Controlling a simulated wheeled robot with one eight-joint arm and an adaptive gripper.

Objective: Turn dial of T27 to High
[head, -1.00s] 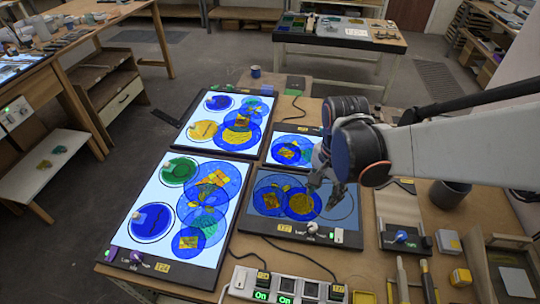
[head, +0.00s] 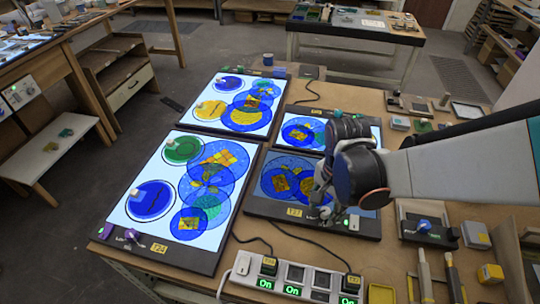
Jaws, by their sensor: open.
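The T27 light panel (head: 250,204) lies flat on the wooden table in the middle, dimmer than its neighbours, with blue and yellow glass discs on it. Its yellow T27 label (head: 294,212) is on the front edge. The small dial (head: 326,213) is on that edge, right of the label, partly hidden by my gripper. My gripper (head: 326,204) is open, with its fingers pointing down at the dial. I cannot tell whether they touch it. A white switch (head: 354,222) is just right of the dial.
The brighter T24 panel (head: 125,212) lies to the left, with other lit panels (head: 197,98) behind. A power strip (head: 295,278) with green On lights lies in front. A box with a blue knob (head: 423,226) and brushes (head: 425,270) are to the right.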

